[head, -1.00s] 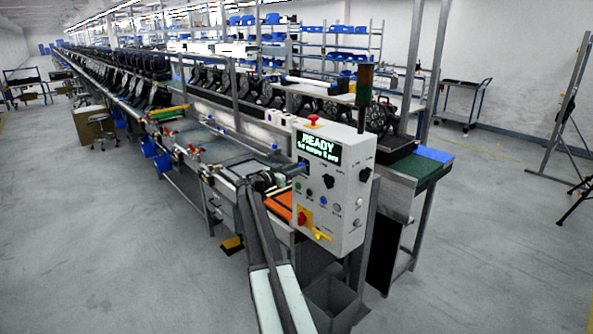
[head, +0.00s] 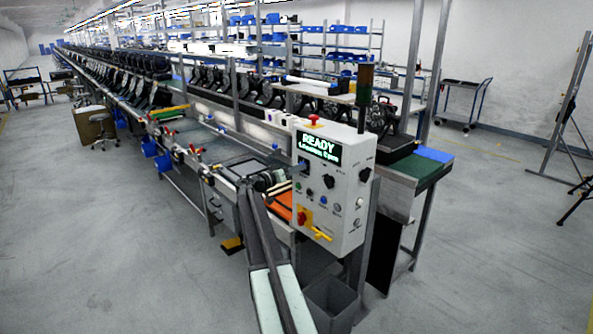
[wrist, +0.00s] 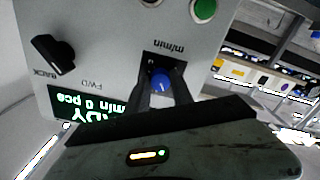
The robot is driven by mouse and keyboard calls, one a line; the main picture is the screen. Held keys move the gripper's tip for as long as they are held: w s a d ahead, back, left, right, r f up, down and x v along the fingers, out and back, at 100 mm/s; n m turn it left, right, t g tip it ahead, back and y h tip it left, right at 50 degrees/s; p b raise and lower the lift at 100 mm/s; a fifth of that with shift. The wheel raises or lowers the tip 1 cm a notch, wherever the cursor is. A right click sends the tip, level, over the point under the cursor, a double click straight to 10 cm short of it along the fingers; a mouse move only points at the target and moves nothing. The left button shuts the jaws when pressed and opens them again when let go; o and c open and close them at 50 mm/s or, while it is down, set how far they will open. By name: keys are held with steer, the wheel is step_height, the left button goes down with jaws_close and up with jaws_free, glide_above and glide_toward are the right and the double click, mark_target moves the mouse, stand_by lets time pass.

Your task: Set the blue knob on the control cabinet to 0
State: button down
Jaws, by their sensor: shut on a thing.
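The control cabinet (head: 345,185) is a light grey box with a lit green display reading READY on its upper front. The wrist view shows its panel (wrist: 100,25) upside down. The blue knob (wrist: 161,81) has a white pointer mark and sits in a dark panel marked m/min. My gripper (wrist: 162,88) is shut on the blue knob, with one dark finger on each side of it. Its scale figures are hidden or too small to read. In the head view my gripper (head: 290,174) is at the cabinet's left front, and the knob is too small to make out clearly.
A black FWD/BACK selector (wrist: 52,54) and a green button (wrist: 204,10) are near the knob. A red-and-yellow switch (head: 306,218) is low on the cabinet front. A grey bin (head: 332,298) stands below. A long assembly line runs back left; the floor in front is clear.

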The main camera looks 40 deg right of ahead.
steer(key=n, duration=1.9)
steer(key=shift+r, duration=0.15)
steer(key=shift+n, duration=0.4)
steer(key=c, duration=1.1)
jaws_free()
steer(key=a, duration=0.7)
steer(key=shift+w+a, duration=0.3)
steer(key=shift+a, duration=0.1)
